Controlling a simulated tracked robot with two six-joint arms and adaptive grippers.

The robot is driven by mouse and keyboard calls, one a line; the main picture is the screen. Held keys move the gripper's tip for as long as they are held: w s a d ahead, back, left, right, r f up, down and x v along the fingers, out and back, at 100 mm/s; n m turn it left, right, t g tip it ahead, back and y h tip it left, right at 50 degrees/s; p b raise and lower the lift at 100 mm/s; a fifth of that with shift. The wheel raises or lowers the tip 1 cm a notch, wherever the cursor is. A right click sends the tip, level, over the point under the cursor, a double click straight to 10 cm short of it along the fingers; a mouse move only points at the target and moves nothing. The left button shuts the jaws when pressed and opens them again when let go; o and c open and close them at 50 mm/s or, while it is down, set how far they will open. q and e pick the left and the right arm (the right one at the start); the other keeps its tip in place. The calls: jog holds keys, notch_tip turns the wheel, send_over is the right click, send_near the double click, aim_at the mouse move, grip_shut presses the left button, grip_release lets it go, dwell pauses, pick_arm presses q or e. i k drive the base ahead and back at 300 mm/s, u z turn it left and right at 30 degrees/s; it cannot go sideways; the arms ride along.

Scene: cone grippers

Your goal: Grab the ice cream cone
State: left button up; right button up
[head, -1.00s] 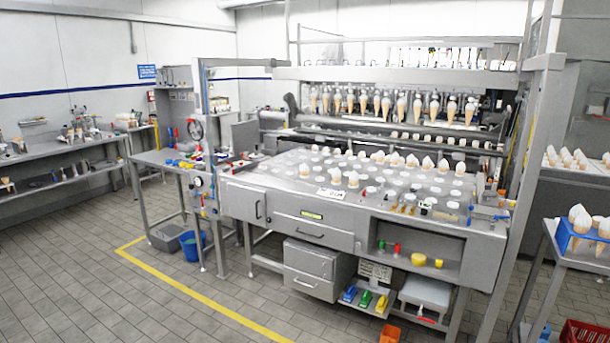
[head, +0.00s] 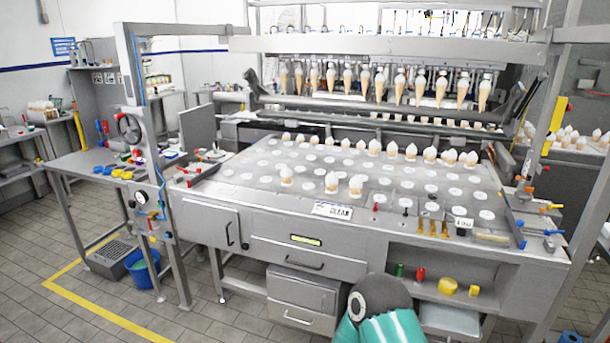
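Several ice cream cones with white tops stand in holes of the steel machine's table (head: 240,202) in the head view. Three are near the front: one cone (head: 286,175) at left, a middle cone (head: 331,183) and a right cone (head: 356,186). A back row of cones includes one at the right (head: 471,159). More cones (head: 330,78) hang in a row from the rack above. A dark round part with a teal-and-white striped part, apparently my arm, shows at the bottom centre. Neither gripper can be seen.
A side table (head: 85,160) with colourful small items stands at left. A blue bucket (head: 143,270) and grey crate (head: 110,258) sit on the floor.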

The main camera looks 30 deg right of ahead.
aim_at(332, 178)
jog(key=z, duration=0.45)
jog(key=i, duration=1.75)
jog(key=z, duration=0.6)
jog(key=k, duration=0.85)
jog(key=z, duration=0.2)
jog(key=i, duration=0.85)
jog(key=u, duration=0.1)
